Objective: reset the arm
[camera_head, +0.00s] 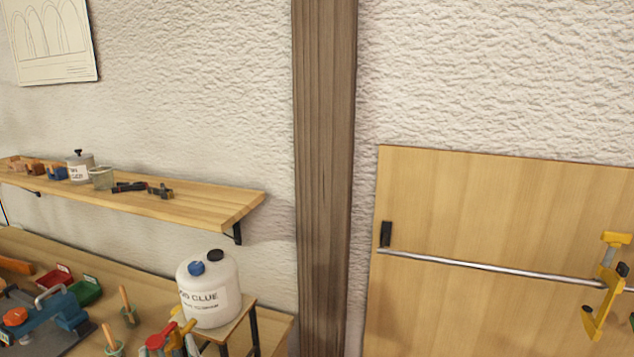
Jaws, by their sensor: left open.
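Neither of my grippers can be made out in the head view, and no arm of mine shows clearly. The view looks at a rough white wall (210,95) with a dark wooden post (325,150) running from top to bottom.
A wooden shelf (215,203) on the left holds a labelled pot (79,170) and small tools. Below, a bench (130,283) carries a white glue jug (208,290) on a small stand and a blue device (62,308). A yellow clamp (606,290) hangs on a metal rail at right.

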